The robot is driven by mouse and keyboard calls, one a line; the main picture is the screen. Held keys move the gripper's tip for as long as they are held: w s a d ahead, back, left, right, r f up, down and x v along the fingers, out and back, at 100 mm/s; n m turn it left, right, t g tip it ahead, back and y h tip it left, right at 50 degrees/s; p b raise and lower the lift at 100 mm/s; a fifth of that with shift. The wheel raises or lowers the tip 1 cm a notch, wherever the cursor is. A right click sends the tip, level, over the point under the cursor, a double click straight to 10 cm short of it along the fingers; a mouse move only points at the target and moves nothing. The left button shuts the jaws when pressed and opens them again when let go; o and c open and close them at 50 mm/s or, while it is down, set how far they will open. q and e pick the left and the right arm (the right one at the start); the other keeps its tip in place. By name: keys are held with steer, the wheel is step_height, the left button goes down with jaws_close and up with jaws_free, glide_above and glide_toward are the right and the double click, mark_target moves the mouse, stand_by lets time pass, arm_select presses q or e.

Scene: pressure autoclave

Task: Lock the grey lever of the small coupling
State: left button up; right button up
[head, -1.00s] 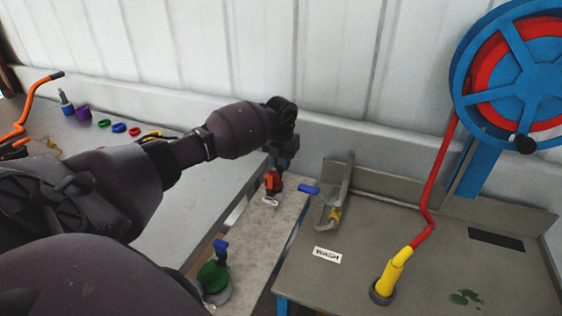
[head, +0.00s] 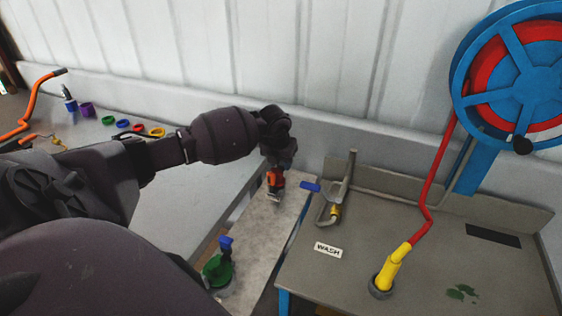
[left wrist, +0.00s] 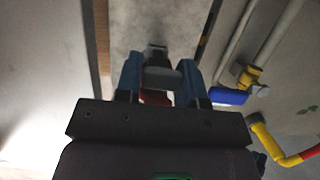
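The small coupling (head: 275,181) is red-orange with a pale end and stands on the pale grey bench top, below my left gripper (head: 278,168). In the left wrist view its red body (left wrist: 155,98) shows low between the blue fingers, partly hidden by the gripper housing. The grey lever (left wrist: 162,78) lies across the gap between the fingers, and a darker piece (left wrist: 157,53) shows beyond it. My left gripper (left wrist: 160,68) has its fingers spread, one on each side of the lever; I cannot tell whether they touch it. My right gripper is in neither view.
A green coupling (head: 218,270) with a blue lever stands nearer on the same bench. To the right is a grey wash table (head: 345,280) with a blue-handled fitting (head: 335,208), a yellow nozzle (head: 392,268) and a hose reel (head: 515,75). Coloured rings (head: 122,124) lie far left.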

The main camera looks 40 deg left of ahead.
arm_select(q)
steer(key=shift+o, duration=1.1)
steer(key=a+v, duration=0.1)
steer(key=v, duration=0.9)
steer(key=shift+s+d+r, duration=0.15)
steer(key=shift+d+r, duration=0.2)
steer(key=shift+d, duration=0.15)
